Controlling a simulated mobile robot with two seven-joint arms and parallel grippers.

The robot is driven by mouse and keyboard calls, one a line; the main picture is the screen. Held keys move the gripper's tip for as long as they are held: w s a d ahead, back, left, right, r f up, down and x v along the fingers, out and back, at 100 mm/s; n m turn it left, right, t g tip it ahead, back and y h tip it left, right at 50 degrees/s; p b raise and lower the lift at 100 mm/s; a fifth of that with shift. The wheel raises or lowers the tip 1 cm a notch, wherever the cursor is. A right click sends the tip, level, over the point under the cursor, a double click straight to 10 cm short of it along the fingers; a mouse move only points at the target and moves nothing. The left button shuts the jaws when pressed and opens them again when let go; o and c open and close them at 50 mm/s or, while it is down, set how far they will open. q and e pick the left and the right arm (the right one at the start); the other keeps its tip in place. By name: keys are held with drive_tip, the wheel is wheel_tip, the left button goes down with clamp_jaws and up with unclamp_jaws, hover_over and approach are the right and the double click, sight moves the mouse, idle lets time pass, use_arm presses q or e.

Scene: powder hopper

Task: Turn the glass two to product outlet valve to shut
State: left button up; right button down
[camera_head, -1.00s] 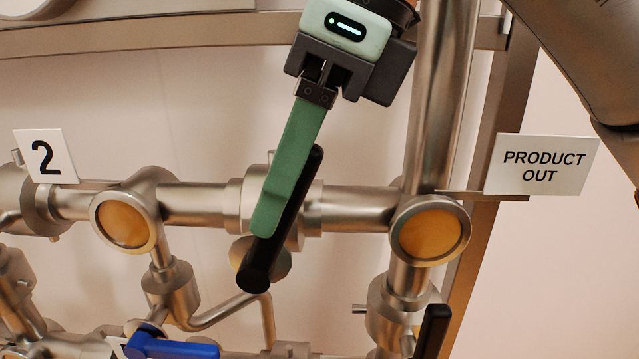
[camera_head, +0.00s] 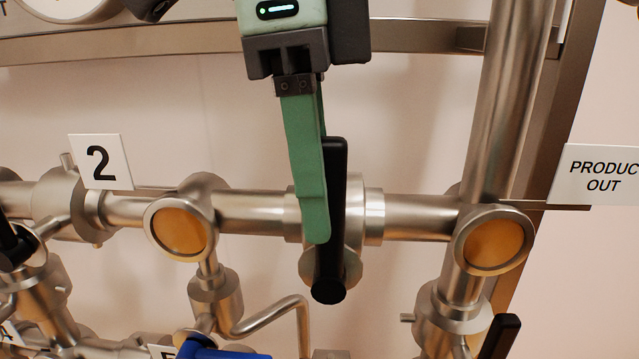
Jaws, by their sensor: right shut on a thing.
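The valve (camera_head: 374,212) sits in the horizontal steel pipe between the glass by the "2" sign (camera_head: 100,163) and the glass by the "PRODUCT OUT" sign (camera_head: 598,176). Its black handle (camera_head: 333,200) stands nearly upright in the picture, across the pipe. My right gripper (camera_head: 318,228) comes down from above with its green fingers along the left side of the handle, shut on it. One finger shows in full; the other is mostly hidden. The amber glass two (camera_head: 180,232) is to the left, the amber product outlet glass (camera_head: 496,243) to the right. My left gripper is not in view.
A blue handle (camera_head: 225,354) shows at the bottom edge. Another black handle (camera_head: 500,336) is at the lower right and one (camera_head: 14,246) at the far left. A steel rail (camera_head: 180,40) crosses above, and a vertical pipe (camera_head: 515,90) rises at the right.

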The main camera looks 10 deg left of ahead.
drive_tip(key=shift+s+a+f, duration=0.1)
drive_tip(key=shift+a+f, duration=0.15)
drive_tip(key=shift+a, duration=0.05)
drive_tip(key=c, duration=1.2)
unclamp_jaws()
drive_tip(key=o, duration=0.3)
drive_tip(key=shift+a, duration=0.45)
drive_tip(key=shift+o, duration=0.9)
drive_tip(key=shift+d+r, duration=0.1)
drive_tip(key=shift+d, duration=0.2)
